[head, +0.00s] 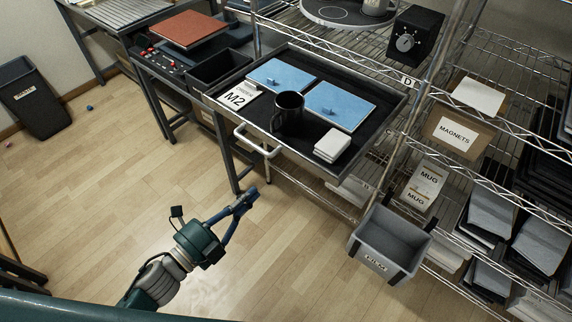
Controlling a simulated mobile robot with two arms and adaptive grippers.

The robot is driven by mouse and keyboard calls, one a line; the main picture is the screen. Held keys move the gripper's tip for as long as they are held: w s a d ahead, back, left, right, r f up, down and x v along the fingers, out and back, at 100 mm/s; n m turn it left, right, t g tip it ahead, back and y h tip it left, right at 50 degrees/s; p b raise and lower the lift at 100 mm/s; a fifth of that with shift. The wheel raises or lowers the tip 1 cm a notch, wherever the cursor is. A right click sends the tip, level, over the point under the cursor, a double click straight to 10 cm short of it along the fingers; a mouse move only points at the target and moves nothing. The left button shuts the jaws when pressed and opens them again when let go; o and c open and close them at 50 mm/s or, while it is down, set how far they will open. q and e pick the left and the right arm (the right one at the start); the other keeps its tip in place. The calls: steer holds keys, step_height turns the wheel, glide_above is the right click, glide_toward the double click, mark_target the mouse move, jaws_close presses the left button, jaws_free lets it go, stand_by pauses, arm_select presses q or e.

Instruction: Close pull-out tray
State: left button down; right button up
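The pull-out tray (362,146) is a dark, shallow tray that sticks out from the wire rack. It bears two blue panels (341,106), a black mug (288,114), a stack of white pieces (332,145) and a card marked M2 (233,97). A pale bar handle (258,146) is on its front edge. My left gripper (243,197) is below and left of the handle in the picture, over the floor and apart from the tray. Its blue fingers come close together at the tips; whether they touch is unclear. Nothing shows between them. My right gripper is out of view.
A grey bin (377,259) marked FILM hangs at the rack's front, right of the tray. A bench with a red-topped press (187,30) stands left of the tray. A dark waste bin (35,98) is at far left. The wood floor between is mostly clear.

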mark_target(291, 156)
arm_select(q)
steer(key=b+x, duration=0.1)
steer(key=x, duration=1.1)
steer(key=shift+w+f, duration=0.1)
steer(key=shift+w, duration=0.15)
steer(key=shift+w+d, duration=0.15)
steer(key=shift+w, duration=0.1)
steer(key=shift+w+d, duration=0.15)
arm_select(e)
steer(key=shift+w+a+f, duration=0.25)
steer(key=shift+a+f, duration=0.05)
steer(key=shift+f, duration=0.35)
